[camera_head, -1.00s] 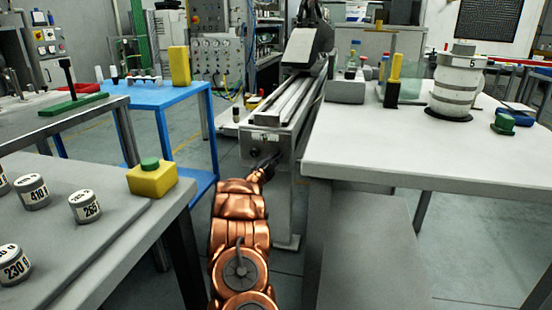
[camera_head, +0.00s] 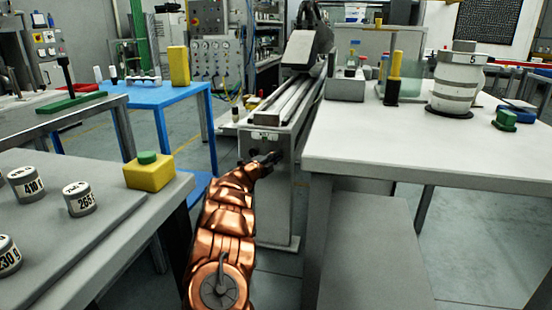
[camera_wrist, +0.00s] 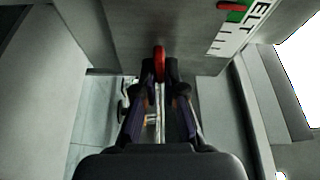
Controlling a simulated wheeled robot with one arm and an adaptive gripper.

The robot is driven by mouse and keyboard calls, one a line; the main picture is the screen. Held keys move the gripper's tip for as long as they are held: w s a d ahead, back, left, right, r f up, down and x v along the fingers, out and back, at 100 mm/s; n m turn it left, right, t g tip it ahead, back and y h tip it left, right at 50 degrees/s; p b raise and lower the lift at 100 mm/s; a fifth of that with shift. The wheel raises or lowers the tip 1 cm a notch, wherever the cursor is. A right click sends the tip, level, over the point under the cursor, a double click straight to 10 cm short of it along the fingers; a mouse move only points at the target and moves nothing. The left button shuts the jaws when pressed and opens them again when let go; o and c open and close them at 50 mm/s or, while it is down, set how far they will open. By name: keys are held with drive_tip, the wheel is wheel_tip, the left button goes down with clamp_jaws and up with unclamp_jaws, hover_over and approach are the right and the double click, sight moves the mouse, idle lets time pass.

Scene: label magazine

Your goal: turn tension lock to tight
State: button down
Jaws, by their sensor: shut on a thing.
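A red handle (camera_wrist: 159,56), which looks like the tension lock, shows in the wrist view between the tips of my gripper (camera_wrist: 160,74). My gripper is shut on it. The handle's lower part is hidden by the fingers. A white label (camera_wrist: 245,28) with the letters "ELT", scale lines and a red and green marker is on the grey panel to its upper right. In the head view my gripper (camera_head: 270,160) is at the front end of the long belt machine (camera_head: 284,195); the handle cannot be made out there.
A white table (camera_head: 400,150) stands close on the right, with a labelled pot (camera_head: 458,85) on it. A grey table (camera_head: 100,215) on the left holds a yellow container (camera_head: 149,172) and weights. A blue table (camera_head: 150,97) stands behind. Floor shows between the tables.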

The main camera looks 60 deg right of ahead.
drive_tip(key=shift+s+d, duration=0.1)
drive_tip(key=shift+s, duration=0.05)
drive_tip(key=c, duration=1.3)
unclamp_jaws()
drive_tip(key=shift+o, duration=0.2)
drive_tip(key=a, duration=1.2)
drive_tip(key=shift+w+f, duration=0.25)
drive_tip(key=shift+w, duration=0.05)
